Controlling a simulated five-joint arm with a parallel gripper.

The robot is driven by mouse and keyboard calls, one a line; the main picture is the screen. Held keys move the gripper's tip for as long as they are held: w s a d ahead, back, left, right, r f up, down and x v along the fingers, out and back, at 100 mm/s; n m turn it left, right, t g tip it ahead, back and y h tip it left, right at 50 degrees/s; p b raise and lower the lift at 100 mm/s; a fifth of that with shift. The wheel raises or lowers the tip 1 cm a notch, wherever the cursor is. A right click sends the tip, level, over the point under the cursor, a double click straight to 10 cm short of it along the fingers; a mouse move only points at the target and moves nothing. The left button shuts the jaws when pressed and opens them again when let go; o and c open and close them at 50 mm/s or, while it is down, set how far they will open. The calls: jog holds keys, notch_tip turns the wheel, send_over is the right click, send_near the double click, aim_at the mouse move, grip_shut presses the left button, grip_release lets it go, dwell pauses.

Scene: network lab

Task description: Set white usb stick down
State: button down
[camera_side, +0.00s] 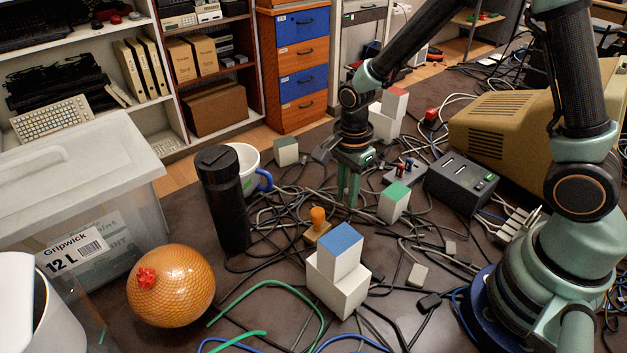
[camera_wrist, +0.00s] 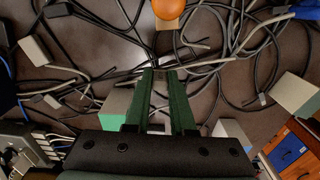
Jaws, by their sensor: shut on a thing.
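My gripper (camera_side: 348,203) points straight down over the cable-strewn dark table in the side view, its green fingers close together with a narrow gap. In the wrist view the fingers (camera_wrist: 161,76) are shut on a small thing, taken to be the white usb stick. The stick is mostly hidden between the fingers, and I cannot make out its outline. I cannot tell whether it touches the table or cables below. A wooden stamp with an orange knob (camera_side: 318,217) stands just left of the fingers; its knob (camera_wrist: 168,8) tops the wrist view.
A green-topped block (camera_side: 392,205) stands close right; a blue-topped block (camera_side: 340,250) is nearer the camera. A black cylinder (camera_side: 222,205), a white mug (camera_side: 247,165) and an orange ball (camera_side: 172,286) are left. A black power box (camera_side: 461,180) is right. Tangled cables leave little bare table.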

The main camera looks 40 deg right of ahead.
jog(key=shift+f, duration=1.25)
jog(key=shift+f, duration=0.1)
jog(key=c, duration=0.8)
grip_release()
jog(key=shift+o, duration=0.2)
